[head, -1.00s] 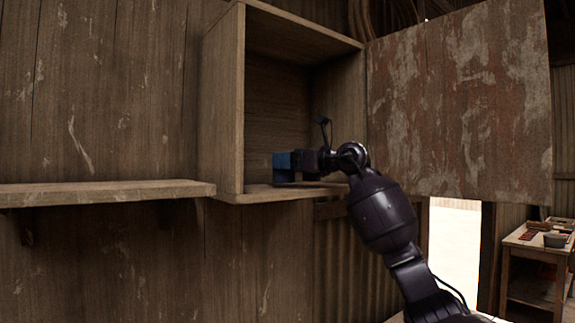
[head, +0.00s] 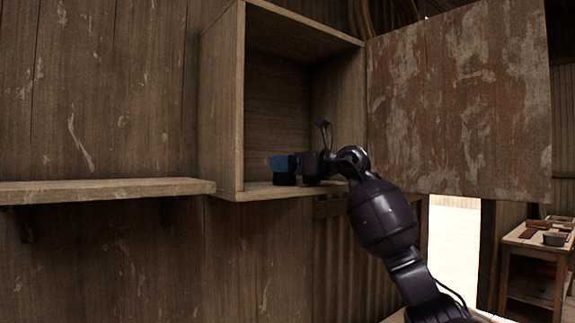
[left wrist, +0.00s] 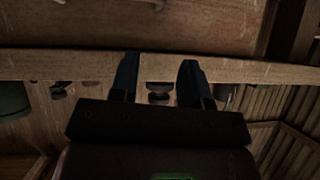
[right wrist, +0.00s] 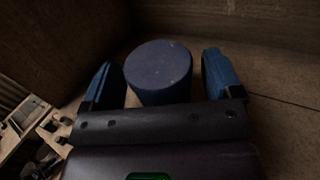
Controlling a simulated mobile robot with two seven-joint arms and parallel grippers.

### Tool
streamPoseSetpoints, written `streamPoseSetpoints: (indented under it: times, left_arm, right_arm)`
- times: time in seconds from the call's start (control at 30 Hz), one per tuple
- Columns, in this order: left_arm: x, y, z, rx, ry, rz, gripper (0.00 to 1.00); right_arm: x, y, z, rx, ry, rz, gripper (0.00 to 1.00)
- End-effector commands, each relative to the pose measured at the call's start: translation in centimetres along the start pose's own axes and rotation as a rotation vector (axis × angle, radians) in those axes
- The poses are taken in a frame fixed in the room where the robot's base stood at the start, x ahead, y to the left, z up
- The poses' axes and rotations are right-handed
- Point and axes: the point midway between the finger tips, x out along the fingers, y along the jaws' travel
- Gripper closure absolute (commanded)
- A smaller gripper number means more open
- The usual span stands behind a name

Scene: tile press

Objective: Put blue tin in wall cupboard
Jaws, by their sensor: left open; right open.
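The blue tin (right wrist: 158,72) stands between the spread blue fingers of my right gripper (right wrist: 160,62) in the right wrist view, with a gap visible on each side. In the head view my right gripper (head: 281,162) is inside the wall cupboard (head: 222,110), low down near its floor. The dark patch under the fingers there appears to be the tin (head: 284,180), on or just at the cupboard floor. The cupboard door (head: 460,105) is swung open to the right. My left gripper (left wrist: 158,70) is open and empty in the left wrist view; it is outside the head view.
A wooden shelf (head: 100,191) runs along the wall left of the cupboard and looks bare. A small table (head: 535,238) with several items stands at the far right. The upper part of the cupboard is empty.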

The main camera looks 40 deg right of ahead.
Motion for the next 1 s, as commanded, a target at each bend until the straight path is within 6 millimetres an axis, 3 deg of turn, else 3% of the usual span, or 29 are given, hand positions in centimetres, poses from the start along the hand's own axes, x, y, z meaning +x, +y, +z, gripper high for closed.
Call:
streamPoseSetpoints:
  times: [0.13,0.4,0.7,1.0]
  left_arm:
    - [-0.3,0.0,-0.3,0.000,-0.002,0.000,0.57]
    - [0.9,0.1,1.0,0.000,0.008,-0.001,0.57]
    - [2.0,0.3,1.0,0.002,0.032,0.001,0.57]
    - [2.4,0.3,1.1,0.005,0.035,0.002,0.57]
  right_arm:
    - [0.1,0.0,0.5,0.001,-0.001,0.000,0.15]
    - [-4.7,-0.1,0.0,-0.003,0.002,-0.004,0.15]
    - [-9.9,0.0,0.0,-0.001,0.003,-0.002,0.15]
    - [-12.0,0.0,0.3,0.000,0.001,0.000,0.15]
